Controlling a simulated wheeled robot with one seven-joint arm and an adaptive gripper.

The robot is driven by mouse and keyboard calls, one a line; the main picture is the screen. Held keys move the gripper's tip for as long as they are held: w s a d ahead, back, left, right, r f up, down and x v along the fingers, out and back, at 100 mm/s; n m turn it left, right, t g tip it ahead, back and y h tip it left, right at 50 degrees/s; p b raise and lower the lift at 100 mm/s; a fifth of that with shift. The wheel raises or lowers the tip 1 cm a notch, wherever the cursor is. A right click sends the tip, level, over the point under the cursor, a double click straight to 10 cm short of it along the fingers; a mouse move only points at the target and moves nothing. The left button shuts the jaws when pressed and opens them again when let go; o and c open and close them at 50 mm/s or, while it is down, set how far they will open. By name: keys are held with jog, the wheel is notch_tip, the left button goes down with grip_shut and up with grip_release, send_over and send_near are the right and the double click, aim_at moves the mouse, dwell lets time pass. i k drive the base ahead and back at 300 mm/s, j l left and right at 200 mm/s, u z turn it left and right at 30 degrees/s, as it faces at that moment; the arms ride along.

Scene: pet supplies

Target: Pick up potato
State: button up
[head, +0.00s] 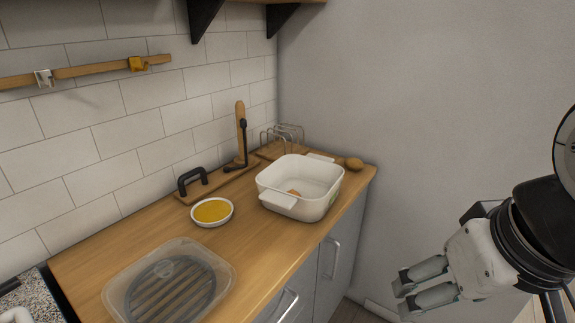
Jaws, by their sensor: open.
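My gripper (402,292) is open and empty at the lower right. It hangs off the counter's right side, nearer the camera than the potato and well apart from it. Nothing is between the fingers.
A bowl of yellow contents (213,211), a clear lidded container (223,260), and a wire rack (284,136) share the counter (262,245). A grey wall (420,100) rises behind the potato.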

aim_at(354, 164)
jog(key=i+l+u, duration=0.3)
jog(key=i+l, duration=0.15)
jog(key=i+l+u, duration=0.15)
jog(key=l, duration=0.25)
jog(key=i+l+u, duration=0.1)
jog(key=i+l, duration=0.2)
jog(key=i+l+u, duration=0.15)
jog(key=l, duration=0.25)
jog(key=i+l+u, duration=0.15)
jog(key=l, duration=0.25)
jog(key=i+l+u, duration=0.15)
jog(key=l, duration=0.25)
